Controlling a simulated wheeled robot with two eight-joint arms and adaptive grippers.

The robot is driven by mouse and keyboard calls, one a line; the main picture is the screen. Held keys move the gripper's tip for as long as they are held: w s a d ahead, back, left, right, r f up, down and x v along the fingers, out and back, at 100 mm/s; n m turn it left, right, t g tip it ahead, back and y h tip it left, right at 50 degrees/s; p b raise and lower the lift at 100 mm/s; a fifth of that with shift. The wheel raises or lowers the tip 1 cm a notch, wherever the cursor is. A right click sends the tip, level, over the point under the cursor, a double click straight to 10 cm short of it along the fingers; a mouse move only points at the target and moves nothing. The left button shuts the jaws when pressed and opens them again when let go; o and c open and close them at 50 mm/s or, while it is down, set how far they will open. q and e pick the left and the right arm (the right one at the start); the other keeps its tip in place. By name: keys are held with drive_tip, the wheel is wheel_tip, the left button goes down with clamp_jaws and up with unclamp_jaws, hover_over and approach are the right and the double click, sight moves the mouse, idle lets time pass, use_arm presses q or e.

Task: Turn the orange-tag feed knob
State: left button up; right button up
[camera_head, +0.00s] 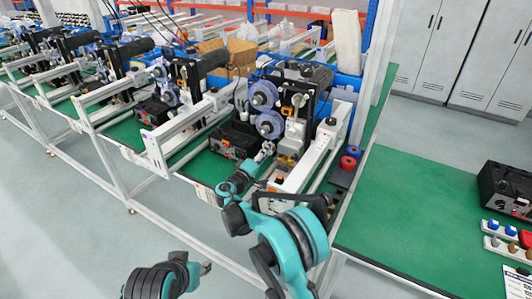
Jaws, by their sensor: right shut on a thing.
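The coder machine (293,100) with two blue-purple reels (264,94) stands on the green bench at the middle. My right arm reaches in from the bottom centre. Its gripper (266,150) is at the front of this machine, just right of a black control box (234,141). It is shut on a small part there, apparently a feed knob, which the fingers mostly hide. I cannot make out an orange tag on that part. My left gripper (205,268) is low in the picture, over the floor and away from the bench; its fingers are too small to read.
More coders stand in a row to the left, with white rails (184,134) between them. A green table (425,215) at the right holds a black box (505,190) and several coloured knobs. Red and blue rolls (348,162) lie beside the machine. Grey cabinets (440,50) stand behind.

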idle(0.5)
drive_tip(key=o, duration=1.1)
drive_tip(key=shift+o, duration=0.2)
drive_tip(key=v, duration=0.7)
drive_tip(key=shift+s, duration=0.2)
drive_tip(key=shift+a, duration=0.1)
